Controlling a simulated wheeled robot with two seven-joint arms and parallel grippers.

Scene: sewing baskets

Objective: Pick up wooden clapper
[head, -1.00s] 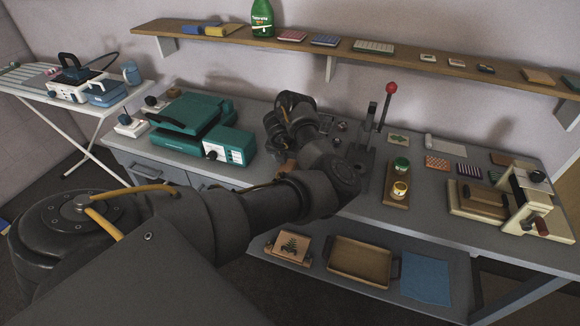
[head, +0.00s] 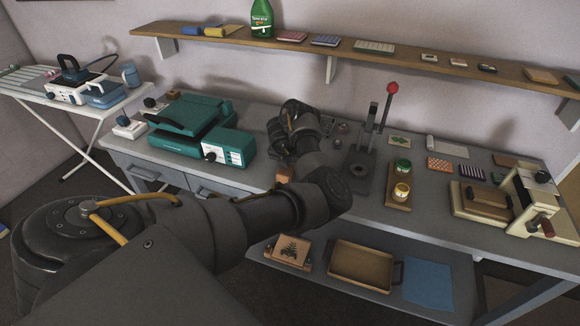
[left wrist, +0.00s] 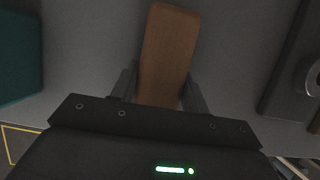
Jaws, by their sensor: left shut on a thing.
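The wooden clapper (left wrist: 168,48) is a brown wooden block with a rounded end. In the left wrist view it sits between the two fingers of my left gripper (left wrist: 162,92), which is shut on it. Its lower end is hidden by the gripper body. In the head view only a small brown part of the clapper (head: 284,173) shows by the bench's front edge, below my wrist. My arm hides most of the left gripper there. My right gripper is not in view.
On the grey bench (head: 330,225) a green press (head: 195,125) stands to the left. A lever press with a red knob (head: 392,88), jars on a wooden stand (head: 398,200) and a cream machine (head: 520,200) are to the right. A wooden tray (head: 360,265) lies on the lower shelf.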

